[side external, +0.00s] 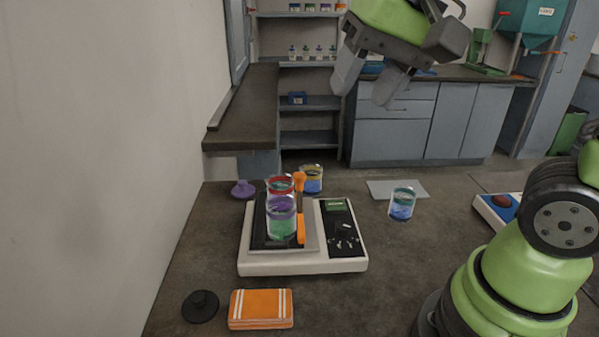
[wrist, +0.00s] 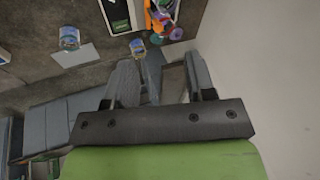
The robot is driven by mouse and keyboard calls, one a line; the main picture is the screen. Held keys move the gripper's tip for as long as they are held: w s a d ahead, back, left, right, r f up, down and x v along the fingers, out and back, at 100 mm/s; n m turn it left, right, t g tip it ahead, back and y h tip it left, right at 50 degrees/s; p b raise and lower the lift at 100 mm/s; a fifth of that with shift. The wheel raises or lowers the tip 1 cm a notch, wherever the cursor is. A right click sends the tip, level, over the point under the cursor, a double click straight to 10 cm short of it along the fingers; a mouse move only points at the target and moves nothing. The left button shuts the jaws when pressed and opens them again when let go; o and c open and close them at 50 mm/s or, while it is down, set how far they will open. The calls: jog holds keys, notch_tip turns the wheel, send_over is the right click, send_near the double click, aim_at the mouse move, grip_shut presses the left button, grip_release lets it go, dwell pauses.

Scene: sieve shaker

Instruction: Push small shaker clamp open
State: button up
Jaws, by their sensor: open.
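The shaker (side external: 262,262) is a low white machine with a dark control panel, on the table. On its plate stand stacked clear cups with a red ring (side external: 280,184) and a purple ring (side external: 281,203), with green contents below. An orange clamp (side external: 301,225) stands upright at their right side, close to them; whether it touches them I cannot tell. My gripper (side external: 363,97) is open and empty, high above and behind the shaker. In the wrist view, its fingers (wrist: 163,68) are spread, and the shaker (wrist: 121,27) is partly cut off at the top edge.
A cup with yellow and blue contents (side external: 312,180) stands behind the shaker. A blue-filled cup (side external: 402,204) stands right, near a pale sheet (side external: 410,187). A purple lid (side external: 243,189), a black lid (side external: 200,306) and a folded orange cloth (side external: 261,309) lie around. A wall is at left.

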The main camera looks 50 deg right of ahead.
jog(key=w+d+f+m+g, duration=0.2)
jog(key=w+f+m+g, duration=0.15)
jog(key=w, duration=0.55)
jog(key=m+h, duration=0.1)
jog(key=m, duration=0.1)
send_near(300, 175)
jog(key=shift+g, duration=0.45)
jog(key=f, duration=0.5)
jog(key=w+f, duration=0.1)
jog(key=f, duration=0.2)
jog(key=shift+f, duration=0.35)
